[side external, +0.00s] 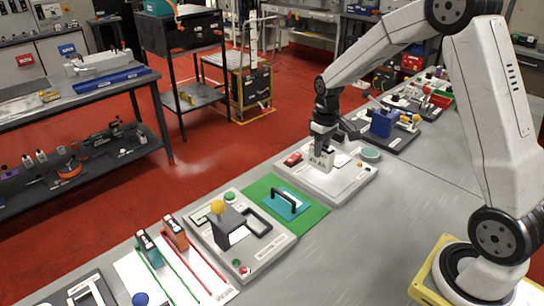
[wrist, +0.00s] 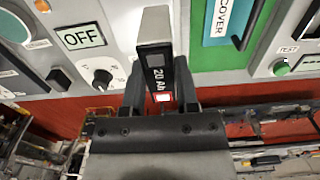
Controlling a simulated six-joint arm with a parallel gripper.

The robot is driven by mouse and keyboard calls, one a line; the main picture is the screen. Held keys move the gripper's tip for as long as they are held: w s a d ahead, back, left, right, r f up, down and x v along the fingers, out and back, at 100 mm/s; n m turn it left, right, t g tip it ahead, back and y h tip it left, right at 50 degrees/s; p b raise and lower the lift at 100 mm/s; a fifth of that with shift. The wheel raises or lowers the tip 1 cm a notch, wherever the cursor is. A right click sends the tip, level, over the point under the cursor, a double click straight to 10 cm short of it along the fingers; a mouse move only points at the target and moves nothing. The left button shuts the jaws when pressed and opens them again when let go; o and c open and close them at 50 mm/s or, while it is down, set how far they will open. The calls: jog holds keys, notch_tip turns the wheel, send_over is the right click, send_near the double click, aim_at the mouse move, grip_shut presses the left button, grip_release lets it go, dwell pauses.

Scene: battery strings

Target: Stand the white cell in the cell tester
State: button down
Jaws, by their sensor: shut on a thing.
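In the wrist view the white cell (wrist: 155,28) stands between my fingers, pale at its far end with a dark label reading "20 Ah". My gripper (wrist: 161,97) is shut on it. In the side view my gripper (side external: 322,152) is low over a pale panel, at a small white block (side external: 320,161); the cell is hard to tell apart there. The cell tester is not clearly marked; a station with a dark grey holder (side external: 228,225) stands left of the green mat, and a green button marked TEST (wrist: 281,67) shows at right in the wrist view.
A green mat (side external: 313,212) with a teal, black-handled cover (side external: 282,204) lies between the two panels. A green-sided cell (side external: 149,249) and an orange-sided cell (side external: 175,233) stand further left. A knob (wrist: 103,79) and an OFF display (wrist: 82,38) are near my gripper.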

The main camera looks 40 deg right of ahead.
jog(key=a+r, duration=0.2)
jog(key=a, duration=1)
jog(key=a+r, duration=0.1)
jog(key=a, duration=1.1)
jog(key=shift+w+r, duration=0.35)
jog(key=shift+w, duration=0.1)
jog(key=shift+f, duration=0.25)
jog(key=shift+f, duration=4.1)
jog(key=shift+f, duration=0.2)
jog(key=shift+c, duration=1.4)
grip_release()
jog(key=shift+r, duration=0.1)
